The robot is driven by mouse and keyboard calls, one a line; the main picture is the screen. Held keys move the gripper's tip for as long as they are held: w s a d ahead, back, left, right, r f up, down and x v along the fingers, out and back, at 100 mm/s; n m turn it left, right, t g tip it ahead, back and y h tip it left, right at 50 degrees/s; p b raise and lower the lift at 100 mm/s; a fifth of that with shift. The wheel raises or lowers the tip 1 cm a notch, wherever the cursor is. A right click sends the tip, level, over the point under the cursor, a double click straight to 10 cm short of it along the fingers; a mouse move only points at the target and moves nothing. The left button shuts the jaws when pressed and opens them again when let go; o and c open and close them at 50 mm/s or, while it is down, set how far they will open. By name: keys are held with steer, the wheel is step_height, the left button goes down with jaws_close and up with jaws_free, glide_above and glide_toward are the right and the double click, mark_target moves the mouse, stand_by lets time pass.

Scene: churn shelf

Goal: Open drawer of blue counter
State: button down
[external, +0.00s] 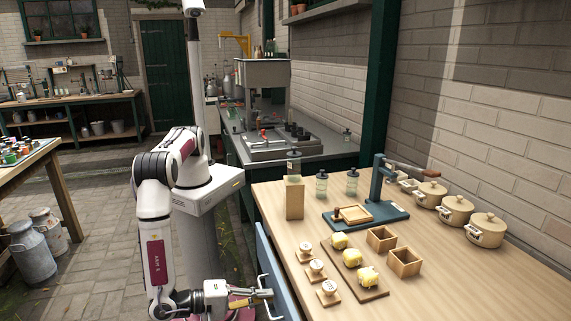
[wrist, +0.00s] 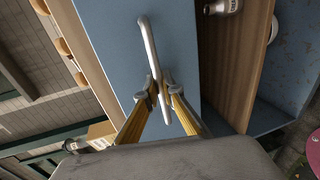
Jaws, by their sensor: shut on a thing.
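The blue counter has a wooden top (external: 415,268) and a blue drawer front (external: 276,258) at its near left side. The blue front also fills the middle of the wrist view (wrist: 115,40). A pale metal bar handle (wrist: 148,40) is fixed to it; in the external view the handle (external: 263,280) stands out to the left of the front. My gripper (external: 262,295) is at the handle, and in the wrist view its fingertips (wrist: 160,90) are shut on the bar from both sides.
On the counter top are several beige pots (external: 487,230), a blue press (external: 378,190), a board with yellow lumps (external: 352,262) and small wooden boxes (external: 404,262). A wooden shelf (wrist: 225,75) with a labelled jar (wrist: 222,7) lies beside the drawer front. Paved floor (external: 105,215) is open at left.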

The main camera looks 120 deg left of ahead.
steer(key=f+v, duration=0.2)
steer(key=v, duration=0.8)
steer(key=f+v, duration=0.2)
steer(key=v, duration=0.9)
steer(key=shift+s+d+f, duration=0.2)
steer(key=shift+s+d, duration=0.35)
steer(key=shift+d, duration=0.05)
steer(key=c, duration=2.5)
jaws_free()
steer(key=shift+s+d, duration=0.1)
steer(key=shift+v, duration=5.75)
steer(key=shift+d, duration=0.1)
